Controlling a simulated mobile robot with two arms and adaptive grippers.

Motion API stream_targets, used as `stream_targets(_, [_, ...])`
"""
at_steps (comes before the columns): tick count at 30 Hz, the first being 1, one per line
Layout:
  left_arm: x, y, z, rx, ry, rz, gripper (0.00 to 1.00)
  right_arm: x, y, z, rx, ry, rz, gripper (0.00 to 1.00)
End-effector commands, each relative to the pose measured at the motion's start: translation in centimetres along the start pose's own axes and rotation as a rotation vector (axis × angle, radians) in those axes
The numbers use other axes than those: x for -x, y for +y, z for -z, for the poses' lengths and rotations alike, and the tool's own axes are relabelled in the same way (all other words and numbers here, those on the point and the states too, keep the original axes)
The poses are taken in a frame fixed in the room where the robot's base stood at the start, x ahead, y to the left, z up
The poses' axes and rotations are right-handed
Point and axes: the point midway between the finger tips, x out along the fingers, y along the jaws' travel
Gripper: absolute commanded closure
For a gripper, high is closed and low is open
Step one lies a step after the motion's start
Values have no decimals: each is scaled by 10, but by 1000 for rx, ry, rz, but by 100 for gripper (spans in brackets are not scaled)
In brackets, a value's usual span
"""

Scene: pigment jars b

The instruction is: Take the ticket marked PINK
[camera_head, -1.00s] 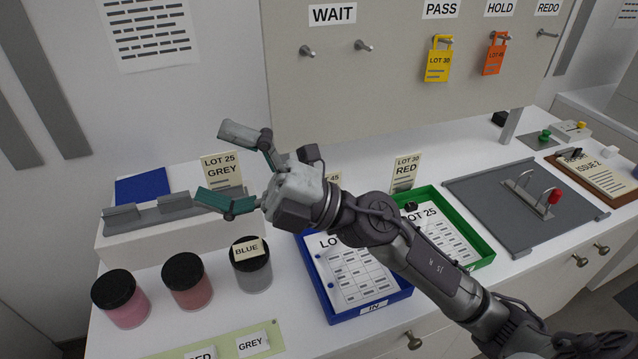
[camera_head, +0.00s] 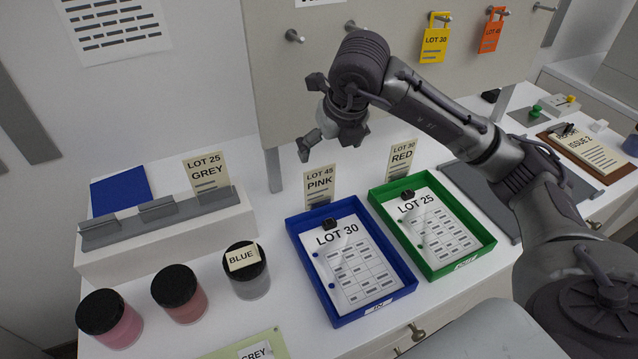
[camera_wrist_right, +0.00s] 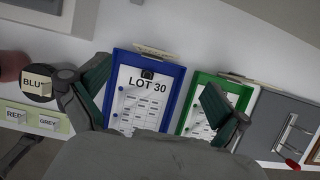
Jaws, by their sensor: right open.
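The cream ticket marked LOT 45 PINK (camera_head: 319,187) stands upright just behind the blue tray (camera_head: 402,270). In the right wrist view a thin cream strip at that tray's back edge looks like this ticket (camera_wrist_right: 155,52), seen nearly edge-on. My right gripper (camera_head: 310,117) is open and empty, above and behind the ticket in the head picture, apart from it. In the right wrist view its two fingers (camera_wrist_right: 156,88) are spread either side of the blue tray. My left gripper is in neither view.
A RED ticket (camera_head: 402,159) stands behind the green tray (camera_head: 477,232), to the right. A GREY ticket (camera_head: 207,174) stands at the grey rack (camera_head: 160,214) on the left. Several jars stand in front, one with a BLUE label (camera_head: 243,257). The hook board (camera_head: 300,90) rises behind.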

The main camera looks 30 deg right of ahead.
Motion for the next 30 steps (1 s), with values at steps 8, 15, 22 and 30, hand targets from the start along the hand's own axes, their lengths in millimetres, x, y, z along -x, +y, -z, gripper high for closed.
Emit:
stream_targets(8, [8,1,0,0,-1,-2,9,-36,1,0,3,1,-2,0])
stream_targets(15, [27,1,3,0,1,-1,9,-58,5,-1,3,7,-4,0])
stream_targets(22, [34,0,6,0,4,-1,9,-87,5,-1,3,2,-4,0])
stream_targets(30, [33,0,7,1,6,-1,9,-90,5,-1,4,0,-4,3])
